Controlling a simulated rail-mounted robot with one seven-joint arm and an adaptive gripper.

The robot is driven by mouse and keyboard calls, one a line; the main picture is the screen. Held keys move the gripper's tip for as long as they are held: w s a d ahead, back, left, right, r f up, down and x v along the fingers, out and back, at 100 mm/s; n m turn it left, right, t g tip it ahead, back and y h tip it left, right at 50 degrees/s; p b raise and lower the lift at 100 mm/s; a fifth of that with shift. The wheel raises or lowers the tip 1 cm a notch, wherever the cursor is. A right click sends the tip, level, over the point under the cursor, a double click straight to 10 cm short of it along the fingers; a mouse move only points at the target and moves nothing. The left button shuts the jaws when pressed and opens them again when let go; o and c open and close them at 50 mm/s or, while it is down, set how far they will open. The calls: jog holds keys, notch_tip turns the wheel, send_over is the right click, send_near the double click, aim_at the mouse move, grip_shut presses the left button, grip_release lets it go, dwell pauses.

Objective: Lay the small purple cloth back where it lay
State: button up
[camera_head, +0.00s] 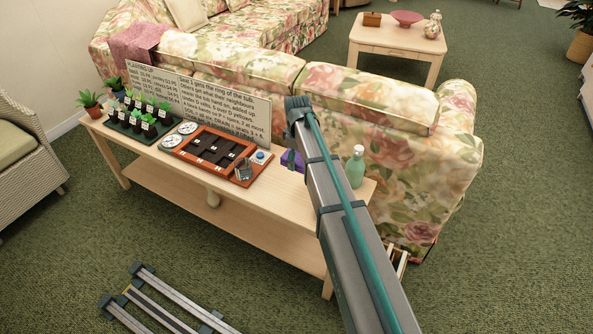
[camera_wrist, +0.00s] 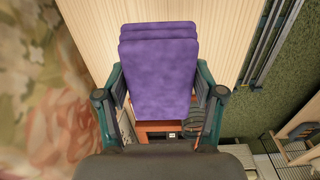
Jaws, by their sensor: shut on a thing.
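The small purple cloth (camera_wrist: 160,75) is folded in layers and sits between the two fingers of my gripper (camera_wrist: 160,100) in the wrist view. The fingers press on its left and right sides. In the head view only a bit of the purple cloth (camera_head: 292,160) shows beside my arm, which hides the gripper. It is over the right part of the light wooden console table (camera_head: 215,190). Whether the cloth touches the tabletop cannot be told.
A green bottle (camera_head: 355,167) stands close to the right of my arm. A floral sofa (camera_head: 400,130) stands behind.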

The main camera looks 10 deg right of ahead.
jog(key=s+d+r, duration=0.3)
jog(key=s+d, duration=0.1)
jog(key=w+f, duration=0.2)
jog(key=w, duration=0.2)
jog(key=w+f, duration=0.3)
jog(key=w, duration=0.1)
jog(key=w+f, duration=0.3)
jog(key=w, duration=0.1)
jog(key=shift+w+a+f, duration=0.1)
jog(key=shift+a, duration=0.3)
jog(key=shift+w+f, duration=0.4)
jog(key=shift+f, duration=0.15)
jog(key=shift+w+f+p, duration=0.15)
jog(key=shift+f+p, duration=0.2)
jog(key=shift+f, duration=1.4)
jog(key=shift+f, duration=0.15)
jog(key=o, duration=1.1)
